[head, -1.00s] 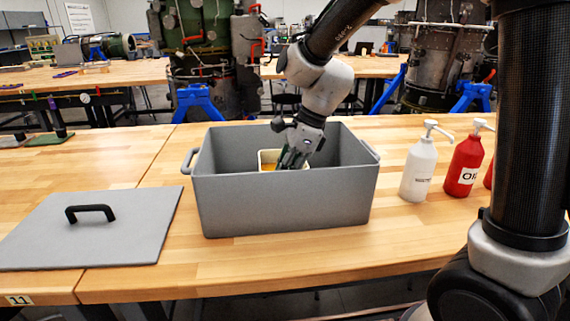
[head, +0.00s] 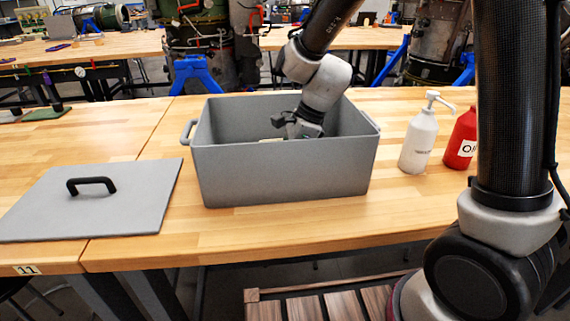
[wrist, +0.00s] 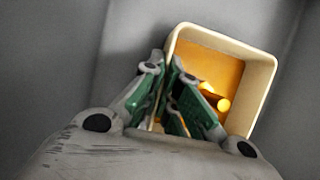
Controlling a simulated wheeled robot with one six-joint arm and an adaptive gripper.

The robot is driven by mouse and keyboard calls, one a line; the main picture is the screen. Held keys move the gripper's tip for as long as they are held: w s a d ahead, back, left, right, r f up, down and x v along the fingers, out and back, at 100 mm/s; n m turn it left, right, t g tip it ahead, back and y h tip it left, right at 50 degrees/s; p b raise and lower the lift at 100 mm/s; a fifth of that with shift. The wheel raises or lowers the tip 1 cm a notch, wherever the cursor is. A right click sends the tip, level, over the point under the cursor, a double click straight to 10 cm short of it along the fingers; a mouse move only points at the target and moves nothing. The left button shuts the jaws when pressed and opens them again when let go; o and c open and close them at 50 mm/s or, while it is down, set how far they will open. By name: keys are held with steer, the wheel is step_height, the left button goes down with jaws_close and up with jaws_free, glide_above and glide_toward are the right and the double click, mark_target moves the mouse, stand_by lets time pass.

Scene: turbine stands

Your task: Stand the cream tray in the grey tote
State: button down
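The grey tote (head: 285,178) stands open on the wooden bench. The cream tray (wrist: 262,100) is inside the tote, with only a sliver of its rim showing over the front wall in the head view. In the wrist view it has a cream rim, an orange inside and small yellow pieces in it. My gripper (wrist: 168,72) reaches down into the tote, its green-padded fingers close together on either side of the tray's left wall. The fingertips are hidden by the tote in the head view. I cannot tell whether the tray touches the tote floor.
The grey lid (head: 95,200) with a black handle lies on the bench left of the tote. A white pump bottle (head: 419,140) and a red bottle (head: 462,140) stand to the right. Bare bench lies between lid and tote. Turbine stands are behind.

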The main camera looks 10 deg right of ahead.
steer(key=shift+f, duration=0.3)
steer(key=c, duration=1.6)
jaws_free()
steer(key=shift+o, duration=1.1)
steer(key=shift+v, duration=3.1)
steer(key=shift+d+r, duration=0.15)
steer(key=shift+r, duration=0.25)
